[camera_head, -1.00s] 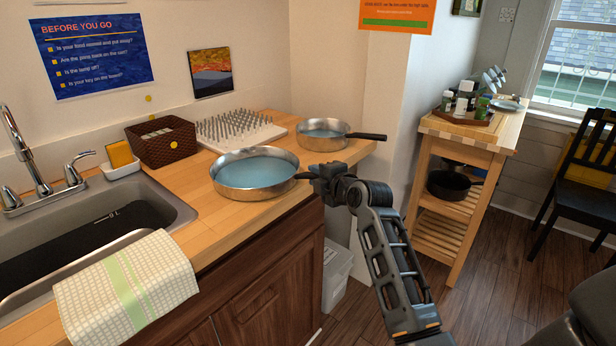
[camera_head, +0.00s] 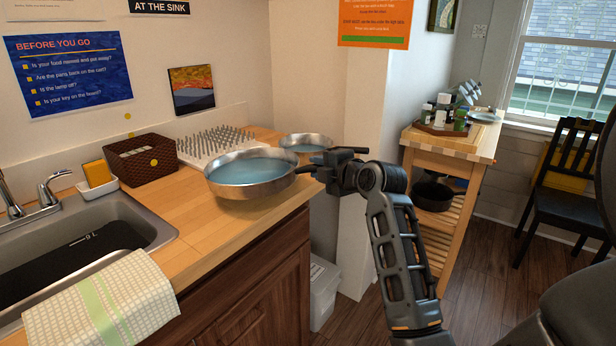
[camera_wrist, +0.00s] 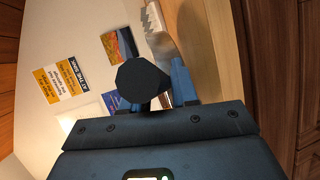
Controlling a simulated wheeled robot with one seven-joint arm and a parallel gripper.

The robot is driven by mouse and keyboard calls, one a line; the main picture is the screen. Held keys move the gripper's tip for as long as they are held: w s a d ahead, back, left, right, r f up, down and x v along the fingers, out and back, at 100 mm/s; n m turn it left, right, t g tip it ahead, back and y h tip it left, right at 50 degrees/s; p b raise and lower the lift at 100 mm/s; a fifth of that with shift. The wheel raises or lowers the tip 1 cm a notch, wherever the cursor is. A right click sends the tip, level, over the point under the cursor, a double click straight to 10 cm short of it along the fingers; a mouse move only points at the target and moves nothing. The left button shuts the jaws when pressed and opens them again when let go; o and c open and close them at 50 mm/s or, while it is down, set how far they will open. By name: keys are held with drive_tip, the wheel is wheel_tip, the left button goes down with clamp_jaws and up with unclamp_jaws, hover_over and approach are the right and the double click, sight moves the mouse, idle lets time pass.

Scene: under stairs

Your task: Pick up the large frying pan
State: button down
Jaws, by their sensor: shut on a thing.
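The large frying pan (camera_head: 250,172) has a silver wall and a blue inside. It is level or nearly so, slightly above the wooden counter (camera_head: 190,235), with a shadow beneath it. My gripper (camera_head: 322,168) is shut on its dark handle at the pan's right side. In the wrist view the handle's dark end (camera_wrist: 143,82) shows between the fingers of my gripper (camera_wrist: 153,98). A smaller pan (camera_head: 305,141) of the same look sits behind on the counter, partly hidden by the large pan and my gripper.
A spiked drying rack (camera_head: 212,145) stands close behind the pan. A brown basket (camera_head: 143,158), a sponge holder (camera_head: 98,184) and the sink (camera_head: 110,225) lie left. A wooden cart (camera_head: 450,142) with a dark pan (camera_head: 433,196) stands right. A white bin (camera_head: 322,290) is below.

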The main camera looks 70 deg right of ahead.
drive_tip(key=s+d+r+b, duration=0.1)
drive_tip(key=s+d+r, duration=0.1)
drive_tip(key=s+r, duration=0.2)
drive_tip(key=shift+s+r, duration=0.2)
drive_tip(key=shift+s, duration=1.1)
drive_tip(key=c, duration=1.4)
unclamp_jaws()
clamp_jaws()
